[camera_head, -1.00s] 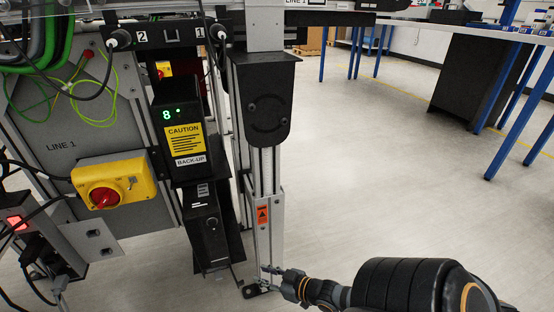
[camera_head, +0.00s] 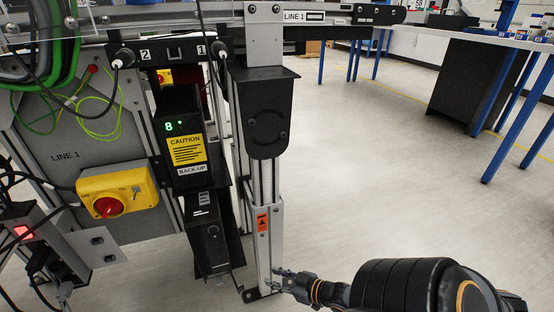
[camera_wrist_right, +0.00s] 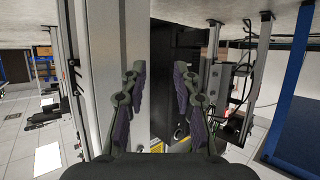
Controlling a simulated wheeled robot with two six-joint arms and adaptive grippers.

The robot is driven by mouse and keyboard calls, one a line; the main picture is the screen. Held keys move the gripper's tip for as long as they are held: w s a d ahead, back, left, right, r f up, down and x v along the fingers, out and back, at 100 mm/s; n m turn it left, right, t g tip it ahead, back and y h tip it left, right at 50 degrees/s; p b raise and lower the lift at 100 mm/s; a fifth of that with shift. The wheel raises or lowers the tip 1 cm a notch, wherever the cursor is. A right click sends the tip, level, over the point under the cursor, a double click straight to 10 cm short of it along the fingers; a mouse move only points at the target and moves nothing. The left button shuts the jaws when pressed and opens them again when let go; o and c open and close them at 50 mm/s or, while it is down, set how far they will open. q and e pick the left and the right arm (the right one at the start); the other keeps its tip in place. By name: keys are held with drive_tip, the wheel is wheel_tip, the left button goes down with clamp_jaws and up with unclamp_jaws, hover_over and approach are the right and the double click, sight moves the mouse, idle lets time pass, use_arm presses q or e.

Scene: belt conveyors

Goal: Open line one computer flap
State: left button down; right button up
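The line one computer appears to be the black case (camera_head: 207,238) low under the LINE 1 conveyor, below the back-up unit (camera_head: 181,140) with its yellow caution label. Its narrow front faces me; I cannot tell whether its flap is open. My right gripper (camera_head: 277,279) is low, to the right of the case, beside the foot of the conveyor leg. In the right wrist view its two fingers (camera_wrist_right: 160,85) are spread apart with nothing held. A dark case (camera_wrist_right: 178,50) shows behind and between them, beside a pale metal post. My left gripper is not in view.
The metal leg (camera_head: 264,225) with an orange warning label stands between my right gripper and the case. A yellow switch box (camera_head: 118,196) with a red knob and cables are at the left. The floor (camera_head: 370,170) to the right is clear.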

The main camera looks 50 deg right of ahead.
drive_tip(key=shift+s, duration=0.15)
drive_tip(key=v, duration=0.7)
drive_tip(key=shift+r, duration=0.15)
drive_tip(key=shift+d, duration=0.1)
